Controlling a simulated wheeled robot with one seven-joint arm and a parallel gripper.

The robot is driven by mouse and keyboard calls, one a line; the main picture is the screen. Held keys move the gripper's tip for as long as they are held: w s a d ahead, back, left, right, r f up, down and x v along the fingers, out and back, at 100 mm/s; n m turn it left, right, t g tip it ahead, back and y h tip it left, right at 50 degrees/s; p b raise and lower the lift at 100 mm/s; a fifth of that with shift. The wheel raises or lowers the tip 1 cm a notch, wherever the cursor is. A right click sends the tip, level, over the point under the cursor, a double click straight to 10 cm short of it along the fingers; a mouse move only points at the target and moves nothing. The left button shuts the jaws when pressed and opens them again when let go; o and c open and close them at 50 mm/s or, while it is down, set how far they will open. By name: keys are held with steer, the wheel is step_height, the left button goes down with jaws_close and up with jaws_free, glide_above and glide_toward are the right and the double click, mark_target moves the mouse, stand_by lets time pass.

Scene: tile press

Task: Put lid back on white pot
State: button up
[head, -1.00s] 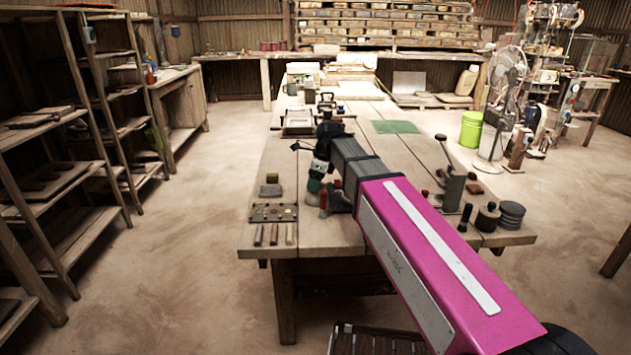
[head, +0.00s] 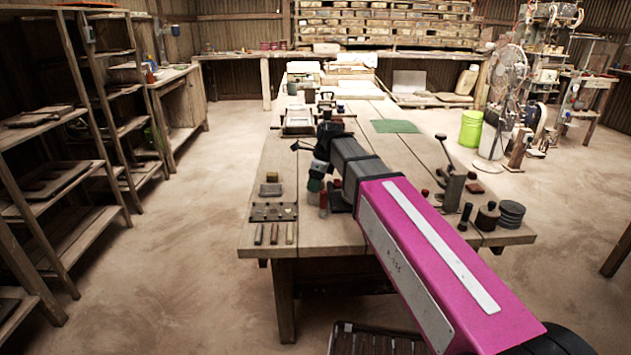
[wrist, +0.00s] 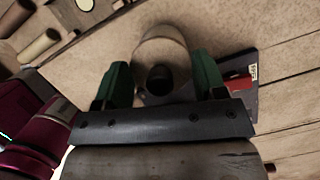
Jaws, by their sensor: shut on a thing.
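My gripper (wrist: 162,76) has its two green fingers on either side of a pale round piece (wrist: 160,47) with a dark round middle, which looks like the lid. In the head view my gripper (head: 316,183) is small, low over the near part of the workbench and partly hidden by my arm. I cannot clearly make out the white pot; the held piece and my gripper may hide it. I cannot tell whether the held piece touches anything below it.
A dark plate with a red part (wrist: 238,83) lies right of my gripper in the wrist view. The workbench (head: 265,232) holds a dark tray (head: 273,212), a lever press (head: 451,185) and dark round discs (head: 511,212). A green mat (head: 395,126) lies farther back.

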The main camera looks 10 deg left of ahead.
stand_by(0.3)
steer(key=o, duration=1.1)
steer(key=shift+r, duration=0.1)
steer(key=shift+r, duration=3.4)
jaws_close()
